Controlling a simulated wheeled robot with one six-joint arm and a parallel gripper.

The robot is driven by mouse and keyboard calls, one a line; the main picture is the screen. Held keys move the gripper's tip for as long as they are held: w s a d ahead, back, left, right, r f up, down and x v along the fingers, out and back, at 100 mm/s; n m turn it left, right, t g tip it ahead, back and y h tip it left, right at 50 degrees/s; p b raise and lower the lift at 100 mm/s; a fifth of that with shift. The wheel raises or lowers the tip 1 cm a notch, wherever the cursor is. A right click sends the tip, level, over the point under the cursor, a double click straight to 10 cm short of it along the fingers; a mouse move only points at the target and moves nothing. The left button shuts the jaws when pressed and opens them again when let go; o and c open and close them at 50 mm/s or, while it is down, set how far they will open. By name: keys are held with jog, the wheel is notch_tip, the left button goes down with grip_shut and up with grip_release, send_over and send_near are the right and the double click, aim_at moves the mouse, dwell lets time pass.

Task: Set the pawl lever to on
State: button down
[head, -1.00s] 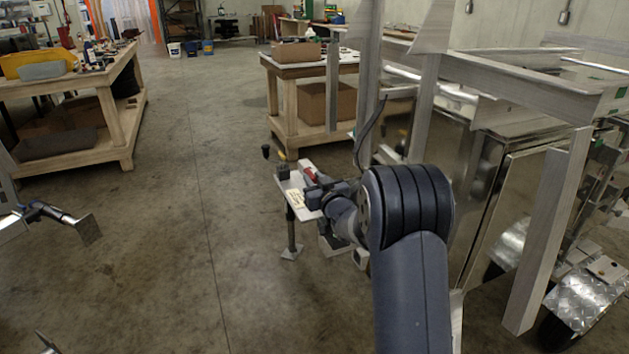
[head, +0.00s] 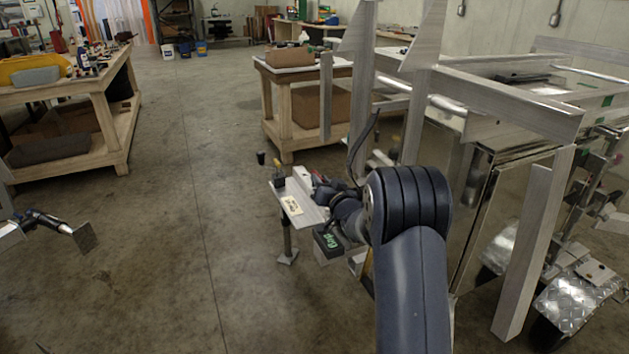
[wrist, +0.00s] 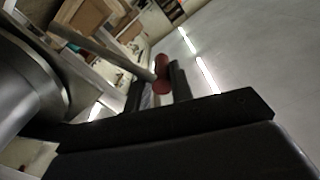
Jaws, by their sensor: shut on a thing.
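A red rounded grip (wrist: 162,74), which looks like the end of the pawl lever, sits between the two dark fingers of my gripper (wrist: 158,84) in the wrist view. My gripper is shut on it. A grey bar runs from the upper left up to the red grip. In the head view my gripper (head: 322,187) is low over the metal plate (head: 291,205) at the trailer's front end. Whether the lever stands at on cannot be told.
The aluminium trailer frame (head: 500,98), with tall uprights, stands close on the right of my arm. A wooden bench (head: 285,103) is behind the plate and another workbench (head: 118,125) is at the left. The concrete floor (head: 190,220) between them is clear.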

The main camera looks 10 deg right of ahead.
jog(key=shift+w+d+r+m+p, duration=0.15)
jog(key=shift+d+r+m+p, duration=0.2)
jog(key=shift+d+m+p, duration=0.45)
jog(key=shift+w+d+m+p, duration=0.2)
jog(key=shift+d+m+p, duration=0.15)
jog(key=shift+d+m, duration=0.65)
jog(key=shift+w+d+f, duration=0.1)
jog(key=shift+d+f, duration=0.1)
jog(key=shift+d, duration=0.3)
jog(key=shift+f, duration=0.15)
jog(key=c, duration=1.4)
grip_release()
jog(key=shift+o, duration=0.4)
jog(key=shift+r, duration=0.2)
notch_tip(320, 180, up, 10)
jog(key=p, duration=0.1)
